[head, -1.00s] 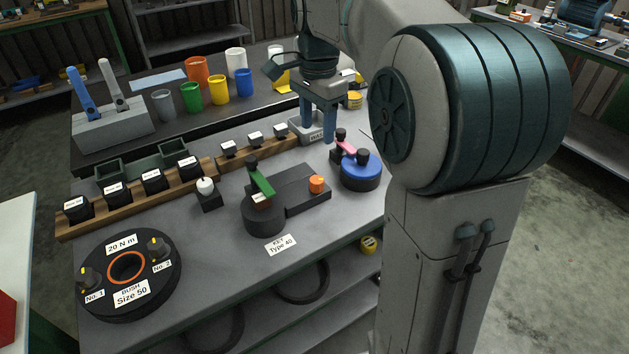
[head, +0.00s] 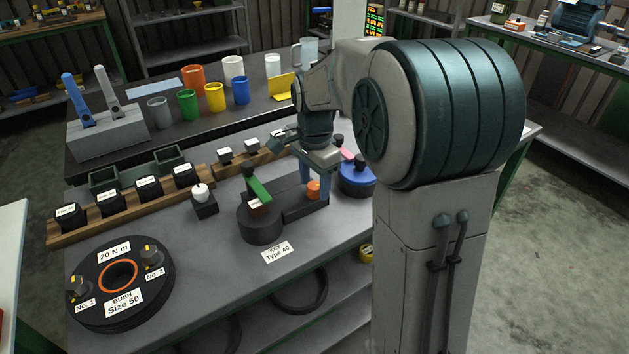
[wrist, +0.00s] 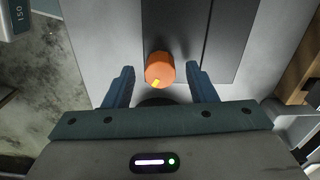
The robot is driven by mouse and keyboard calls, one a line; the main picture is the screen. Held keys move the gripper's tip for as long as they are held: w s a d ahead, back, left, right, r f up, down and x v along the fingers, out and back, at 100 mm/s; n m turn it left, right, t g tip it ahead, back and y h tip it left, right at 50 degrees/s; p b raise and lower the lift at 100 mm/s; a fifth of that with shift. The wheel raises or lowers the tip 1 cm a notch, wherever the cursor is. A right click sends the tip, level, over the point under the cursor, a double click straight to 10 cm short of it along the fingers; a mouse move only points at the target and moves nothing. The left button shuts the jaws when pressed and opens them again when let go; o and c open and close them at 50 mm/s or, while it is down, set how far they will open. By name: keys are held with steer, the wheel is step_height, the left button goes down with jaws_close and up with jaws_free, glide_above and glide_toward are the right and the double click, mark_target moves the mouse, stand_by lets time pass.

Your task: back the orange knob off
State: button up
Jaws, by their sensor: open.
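The orange knob (head: 313,188) sits on the right end of a dark grey block fixture (head: 290,195) on the bench. In the wrist view the knob (wrist: 160,68) shows from above, with a yellow mark on its near edge. My gripper (wrist: 160,82) is open, with one blue finger on each side of the knob and a visible gap on both sides. In the head view my gripper (head: 318,185) is over the fixture's right end, and a finger partly hides the area beside the knob. I cannot tell the exact finger height against the knob.
A green lever (head: 258,191) stands on the round part of the fixture. A blue round unit with a pink lever (head: 357,178) is close to the right of my gripper. A wooden rack of black blocks (head: 150,192) lies to the left. The bench front is clear around the Type 40 label.

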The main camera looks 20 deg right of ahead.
steer(key=c, duration=1)
steer(key=shift+o, duration=0.2)
steer(key=shift+n, duration=0.3)
steer(key=n+p, duration=0.1)
steer(key=n, duration=0.3)
steer(key=shift+r+p, duration=0.1)
steer(key=shift+p, duration=0.2)
steer(key=n+p, duration=0.1)
steer(key=n, duration=0.5)
steer(key=shift+n, duration=0.4)
steer(key=n+p, duration=0.1)
steer(key=n, duration=0.4)
steer(key=shift+p, duration=0.35)
steer(key=n+p, duration=0.1)
steer(key=n, duration=0.4)
steer(key=shift+n, duration=0.3)
